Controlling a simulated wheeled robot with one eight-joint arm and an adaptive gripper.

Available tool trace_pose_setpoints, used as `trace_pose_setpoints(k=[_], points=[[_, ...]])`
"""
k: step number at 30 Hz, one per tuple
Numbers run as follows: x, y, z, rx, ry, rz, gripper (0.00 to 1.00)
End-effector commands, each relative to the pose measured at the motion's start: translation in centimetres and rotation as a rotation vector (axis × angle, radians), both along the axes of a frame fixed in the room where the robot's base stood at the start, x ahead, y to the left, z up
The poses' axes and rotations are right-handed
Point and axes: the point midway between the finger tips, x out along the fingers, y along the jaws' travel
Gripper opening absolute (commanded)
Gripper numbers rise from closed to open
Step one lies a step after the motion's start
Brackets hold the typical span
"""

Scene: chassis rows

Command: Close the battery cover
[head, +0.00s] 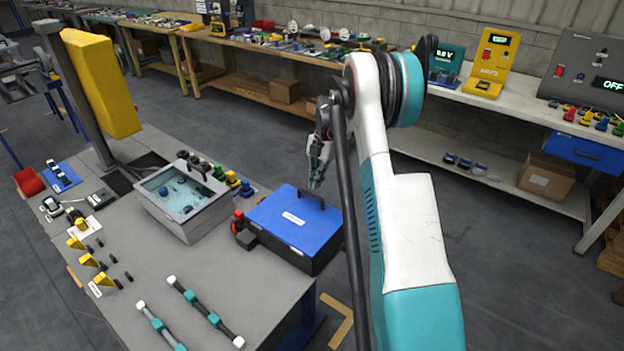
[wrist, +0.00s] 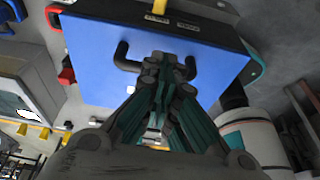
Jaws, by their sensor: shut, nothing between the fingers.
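The battery box (head: 312,258) is a dark box at the right end of the grey table. Its blue cover (head: 285,225) lies flat over the top, with no gap that I can make out. A black handle (head: 308,197) stands on the cover near its far edge. My gripper (head: 314,182) points down at the handle, its fingertips close to it. In the wrist view the blue cover (wrist: 100,60) fills the upper middle. My shut, empty gripper (wrist: 168,68) overlaps the middle of the handle (wrist: 123,58); I cannot tell whether they touch.
A grey bin with a clear top (head: 180,195) stands left of the box, with red and black connectors (head: 243,230) between. Rods (head: 205,312) lie at the table's front. A yellow panel (head: 100,80) rises at the left. A workbench (head: 480,105) runs behind, across open floor.

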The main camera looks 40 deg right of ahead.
Motion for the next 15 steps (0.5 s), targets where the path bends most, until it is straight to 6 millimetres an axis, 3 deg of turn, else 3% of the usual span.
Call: trace_pose_setpoints(k=[6,15], points=[[0.2,-0.5,-1.3,0.056,0.018,0.000,0.00],[0.2,-0.6,-1.6,0.074,0.024,0.000,0.00]])
